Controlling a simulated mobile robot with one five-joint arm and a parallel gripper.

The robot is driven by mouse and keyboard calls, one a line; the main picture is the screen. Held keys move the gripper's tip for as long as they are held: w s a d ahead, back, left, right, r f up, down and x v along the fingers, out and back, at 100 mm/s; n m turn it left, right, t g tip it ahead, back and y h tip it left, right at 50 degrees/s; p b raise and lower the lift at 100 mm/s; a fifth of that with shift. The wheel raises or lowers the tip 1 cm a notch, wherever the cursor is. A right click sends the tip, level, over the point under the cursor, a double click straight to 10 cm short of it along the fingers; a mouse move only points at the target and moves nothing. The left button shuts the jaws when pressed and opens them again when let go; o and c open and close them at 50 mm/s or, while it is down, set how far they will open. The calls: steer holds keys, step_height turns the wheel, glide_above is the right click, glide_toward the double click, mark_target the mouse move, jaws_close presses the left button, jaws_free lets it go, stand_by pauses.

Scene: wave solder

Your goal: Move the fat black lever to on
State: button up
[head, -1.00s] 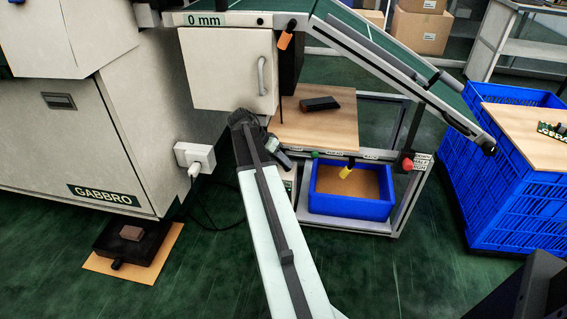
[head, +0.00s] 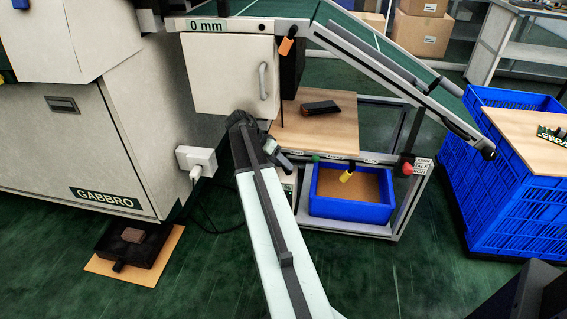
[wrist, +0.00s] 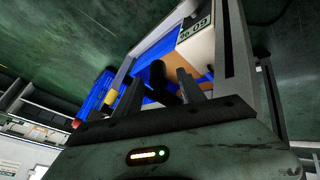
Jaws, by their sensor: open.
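A thick black rounded piece (wrist: 160,82), which looks like the fat black lever, shows in the wrist view between my two fingers. Its base and its on/off marks cannot be made out. My gripper (wrist: 161,88) is open, one finger on each side of the piece; I cannot tell whether either touches it. In the head view my gripper (head: 262,140) is a dark shape in front of the bench, below the white cabinet, and the lever cannot be picked out there.
A wooden bench top (head: 335,130) holds a black block (head: 320,108). An orange handle (head: 286,45) and a yellow handle (head: 346,174) are near the bench. A blue bin (head: 350,208) sits under it. A red knob (head: 407,168) is on the frame. A white cabinet (head: 225,80) hangs above.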

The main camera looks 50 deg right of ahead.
steer(key=p+v, duration=0.4)
steer(key=v, duration=0.2)
steer(key=shift+r, duration=0.2)
steer(key=shift+a, duration=0.1)
